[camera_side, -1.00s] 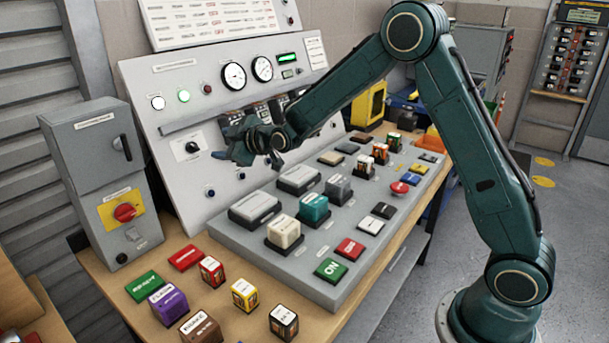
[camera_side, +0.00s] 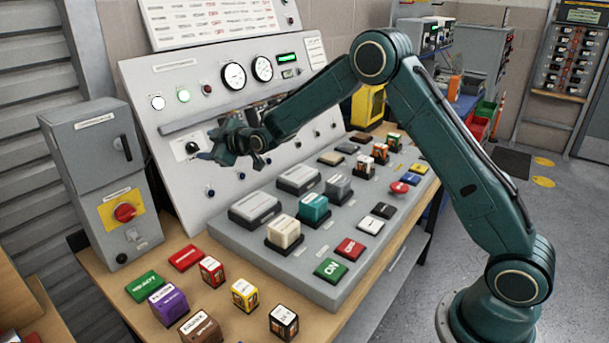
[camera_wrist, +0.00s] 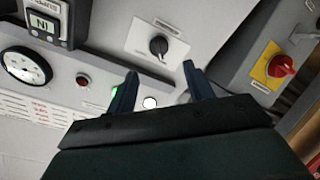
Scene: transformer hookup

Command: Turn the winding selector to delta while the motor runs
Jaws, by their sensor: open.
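A black rotary knob on a white plate, the winding selector (camera_side: 192,147), sits on the left of the sloped grey panel; its label is too small to read. In the wrist view the selector (camera_wrist: 158,46) lies just beyond and between my fingertips. My gripper (camera_side: 207,157) is open and empty, close in front of the panel at the selector's lower right. In the wrist view the gripper (camera_wrist: 159,70) shows both fingers spread, with a gap to the knob. I cannot identify a motor.
A green lamp (camera_side: 183,96) is lit on the panel, near two round gauges (camera_side: 234,76). A grey box with a red rotary switch (camera_side: 124,212) stands left of the panel. Below lies a sloped desk (camera_side: 270,258) with blocks and buttons. Loose coloured blocks lie on the wooden table (camera_side: 228,322).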

